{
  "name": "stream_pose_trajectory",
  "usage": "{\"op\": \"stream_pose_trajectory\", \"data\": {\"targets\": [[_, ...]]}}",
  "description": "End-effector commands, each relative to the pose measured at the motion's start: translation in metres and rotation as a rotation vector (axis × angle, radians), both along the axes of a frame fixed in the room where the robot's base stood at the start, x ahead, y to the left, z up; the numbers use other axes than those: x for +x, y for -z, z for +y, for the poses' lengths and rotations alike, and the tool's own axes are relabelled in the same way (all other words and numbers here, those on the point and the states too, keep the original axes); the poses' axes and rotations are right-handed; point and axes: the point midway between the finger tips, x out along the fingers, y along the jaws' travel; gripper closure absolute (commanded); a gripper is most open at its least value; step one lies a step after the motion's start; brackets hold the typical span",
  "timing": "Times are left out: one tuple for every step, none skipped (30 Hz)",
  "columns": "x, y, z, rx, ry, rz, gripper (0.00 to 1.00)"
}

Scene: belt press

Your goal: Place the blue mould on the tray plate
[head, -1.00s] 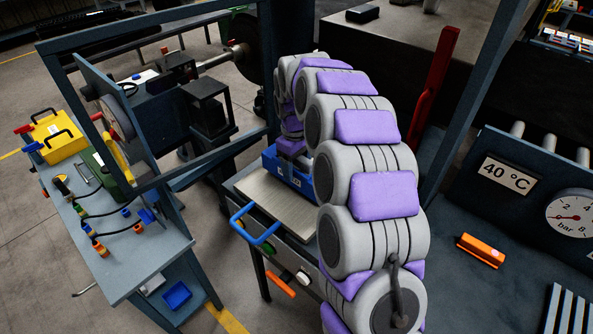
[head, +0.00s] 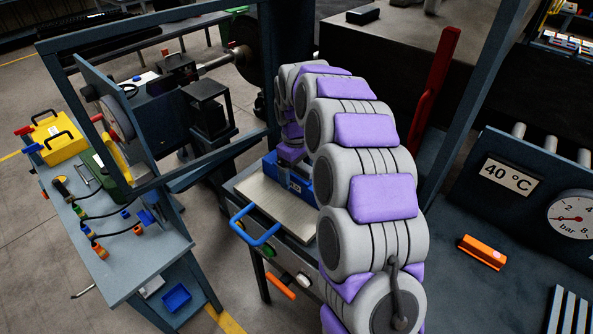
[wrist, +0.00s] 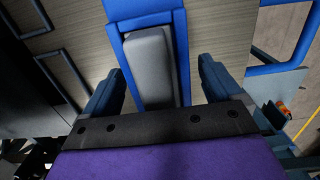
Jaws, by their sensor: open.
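The blue mould (head: 297,187) sits at the far end of the tray plate (head: 270,203), partly hidden by my arm in the head view. In the wrist view the mould (wrist: 182,60) shows a grey block in its middle and appears to rest on the plate (wrist: 222,35). My gripper (wrist: 160,70) is open, with one finger on each side of the mould and gaps visible to both. In the head view my fingers are hidden behind the arm.
The tray has a blue handle (head: 254,226) at its near left edge. A blue-grey frame post (head: 268,80) stands close behind. A workbench (head: 125,250) with cables is at left, and a panel with a gauge (head: 572,218) at right. The plate's near part is clear.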

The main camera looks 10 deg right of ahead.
Motion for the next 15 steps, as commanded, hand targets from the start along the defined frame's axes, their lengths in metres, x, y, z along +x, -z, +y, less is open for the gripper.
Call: {"op": "stream_pose_trajectory", "data": {"targets": [[0.0,-0.002,0.0,0.0,0.0,-0.001,0.08],[0.001,-0.005,0.0,0.0,0.0,-0.001,0.08],[0.001,-0.009,0.0,0.0,0.0,-0.003,0.08],[0.001,-0.013,0.0,0.0,0.0,-0.004,0.08],[0.001,-0.018,0.0,-0.001,0.0,-0.004,0.08],[0.002,-0.025,0.001,-0.001,-0.001,-0.004,0.08],[0.002,-0.031,0.001,-0.001,-0.001,-0.004,0.08],[0.002,-0.037,0.001,-0.001,-0.001,-0.003,0.08],[0.002,-0.046,0.001,-0.001,-0.001,-0.003,0.08],[0.002,-0.053,0.001,-0.001,0.0,-0.005,0.08],[0.003,-0.06,0.001,-0.001,0.0,-0.007,0.08],[0.004,-0.068,0.001,-0.001,0.0,-0.008,0.08],[0.003,-0.074,0.002,-0.001,0.0,-0.006,0.08],[0.003,-0.079,0.002,0.0,0.0,-0.004,0.08],[0.003,-0.086,0.002,0.0,0.001,-0.003,0.08]]}}
